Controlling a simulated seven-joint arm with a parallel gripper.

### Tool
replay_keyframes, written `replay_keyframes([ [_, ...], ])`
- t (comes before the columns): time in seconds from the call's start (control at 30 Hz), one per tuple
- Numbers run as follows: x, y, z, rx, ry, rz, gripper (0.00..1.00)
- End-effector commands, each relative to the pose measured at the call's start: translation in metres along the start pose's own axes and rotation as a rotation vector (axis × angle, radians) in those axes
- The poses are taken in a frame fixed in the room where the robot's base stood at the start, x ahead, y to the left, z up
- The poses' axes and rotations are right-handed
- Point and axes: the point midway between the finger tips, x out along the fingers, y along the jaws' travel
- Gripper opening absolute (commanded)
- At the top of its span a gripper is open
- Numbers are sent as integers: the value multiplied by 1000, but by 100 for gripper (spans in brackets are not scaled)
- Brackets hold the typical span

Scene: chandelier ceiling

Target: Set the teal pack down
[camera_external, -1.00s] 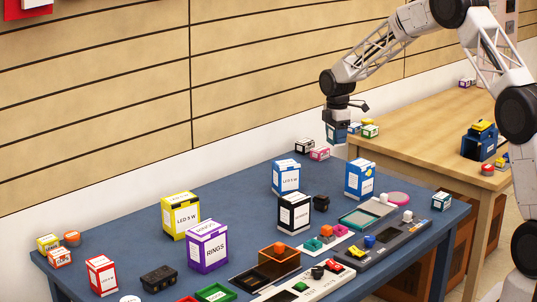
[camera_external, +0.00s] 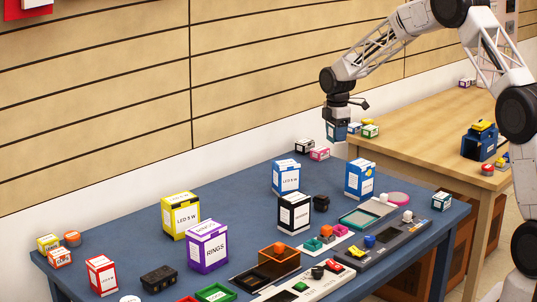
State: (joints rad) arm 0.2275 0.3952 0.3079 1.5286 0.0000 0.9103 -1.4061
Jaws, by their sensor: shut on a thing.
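My gripper (camera_external: 337,124) hangs at the far right end of the blue table, near the corner of the wooden table. It is shut on a small teal pack (camera_external: 336,133), which is partly covered by the fingers. The pack appears to be held in the air, with the far edge of the blue table below it in the picture. Its exact height above the surface cannot be told.
White-and-black and pink boxes (camera_external: 319,154) stand just left below the gripper. Several small boxes (camera_external: 370,131) sit right of it on the wooden table (camera_external: 420,125).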

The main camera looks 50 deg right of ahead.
Motion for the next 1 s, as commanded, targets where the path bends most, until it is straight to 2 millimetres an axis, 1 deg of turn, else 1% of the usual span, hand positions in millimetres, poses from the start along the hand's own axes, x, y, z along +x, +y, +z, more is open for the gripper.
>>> replay_keyframes([
  [0.23,-34,1,0,0,0,3,35],
  [0.33,-54,1,0,0,1,5,35],
  [0.4,-49,-2,-15,-14,0,1,35],
  [0.47,-49,-4,-27,-25,0,1,35],
  [0.63,-49,-12,-66,-61,0,1,35],
  [1.0,-48,-44,-173,-159,0,0,35],
])
